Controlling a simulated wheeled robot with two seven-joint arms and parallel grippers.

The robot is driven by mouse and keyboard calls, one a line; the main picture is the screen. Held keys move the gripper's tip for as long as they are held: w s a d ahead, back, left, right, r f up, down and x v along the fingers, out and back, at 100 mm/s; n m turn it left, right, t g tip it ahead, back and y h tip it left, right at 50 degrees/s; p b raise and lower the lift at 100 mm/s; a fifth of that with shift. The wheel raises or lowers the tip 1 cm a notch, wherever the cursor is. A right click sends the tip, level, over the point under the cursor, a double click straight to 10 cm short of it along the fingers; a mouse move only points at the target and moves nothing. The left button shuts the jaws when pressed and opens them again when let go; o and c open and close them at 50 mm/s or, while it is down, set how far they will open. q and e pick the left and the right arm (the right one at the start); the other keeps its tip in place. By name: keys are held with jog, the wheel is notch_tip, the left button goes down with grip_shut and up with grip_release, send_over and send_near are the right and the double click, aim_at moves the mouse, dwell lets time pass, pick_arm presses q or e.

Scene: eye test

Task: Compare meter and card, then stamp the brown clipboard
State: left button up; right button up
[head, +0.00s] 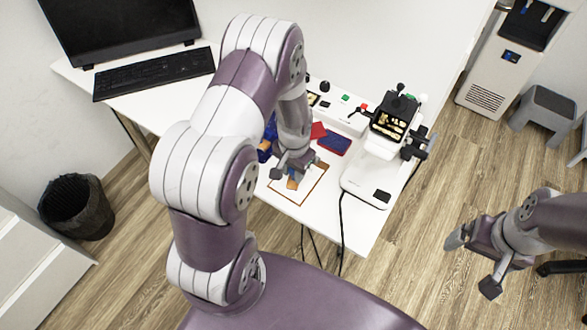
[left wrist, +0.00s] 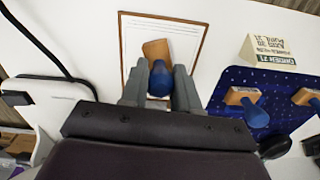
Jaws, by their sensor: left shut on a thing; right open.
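My left gripper (head: 292,170) is shut on a stamp with a blue handle (left wrist: 160,80) and a wooden base (left wrist: 156,49). The stamp is over the brown-edged clipboard (head: 310,187), which bears a white sheet; the clipboard also shows in the left wrist view (left wrist: 204,30). I cannot tell whether the stamp touches the sheet. A white instrument with a black head (head: 367,178), perhaps the meter, stands right of the clipboard. A small card with upside-down print (left wrist: 270,53) stands beside the clipboard in the left wrist view. My right gripper (head: 472,264) is open and empty, off the table's right side.
A blue speckled tray (left wrist: 226,80) holds more stamps, including one with a wooden base (left wrist: 240,96). Red (head: 318,131) and dark blue (head: 336,143) pads lie behind the clipboard. A keyboard (head: 155,73) and screen stand at the back left. Cables hang off the front edge.

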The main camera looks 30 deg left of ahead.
pick_arm(q)
jog(key=shift+s, duration=0.1)
notch_tip(320, 180, up, 7)
jog(key=p, duration=0.6)
jog(key=shift+p, duration=0.4)
jog(key=shift+f, duration=0.1)
